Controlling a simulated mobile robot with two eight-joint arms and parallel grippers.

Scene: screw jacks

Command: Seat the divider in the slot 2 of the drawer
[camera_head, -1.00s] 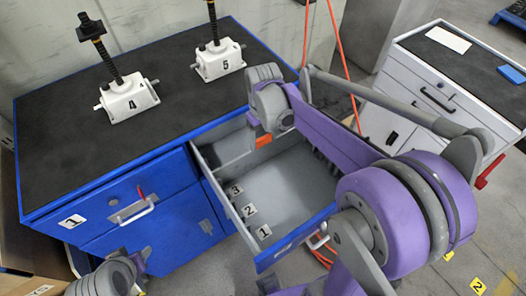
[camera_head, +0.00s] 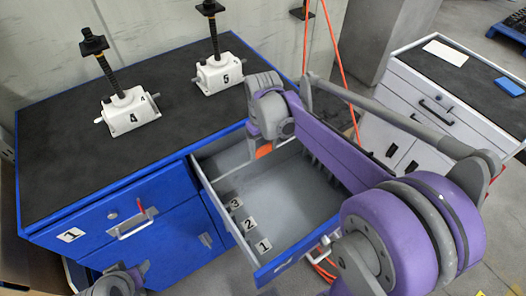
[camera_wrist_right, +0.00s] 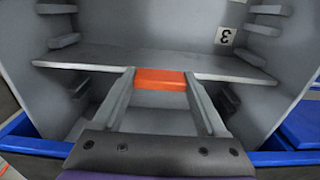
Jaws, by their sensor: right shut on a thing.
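The divider (camera_wrist_right: 105,60) is a thin grey plate with an orange grip piece (camera_wrist_right: 160,79). It spans across the drawer in the right wrist view. My right gripper (camera_wrist_right: 160,88) is shut on the orange piece, one finger on each side. In the head view the orange piece (camera_head: 264,151) shows below my right wrist, toward the back of the open drawer (camera_head: 290,205). Label 2 (camera_head: 249,224) lies between label 1 (camera_head: 264,245) and label 3 (camera_head: 236,203). The divider is behind label 3. Whether its ends sit in grooves is unclear. My left fingers are out of view.
The drawer belongs to a blue cabinet whose dark top (camera_head: 75,150) bears screw jacks 4 (camera_head: 130,112) and 5 (camera_head: 218,74). Ribs (camera_wrist_right: 70,40) line the drawer's side walls. A white cabinet (camera_head: 440,100) stands at the right. The front drawer floor is clear.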

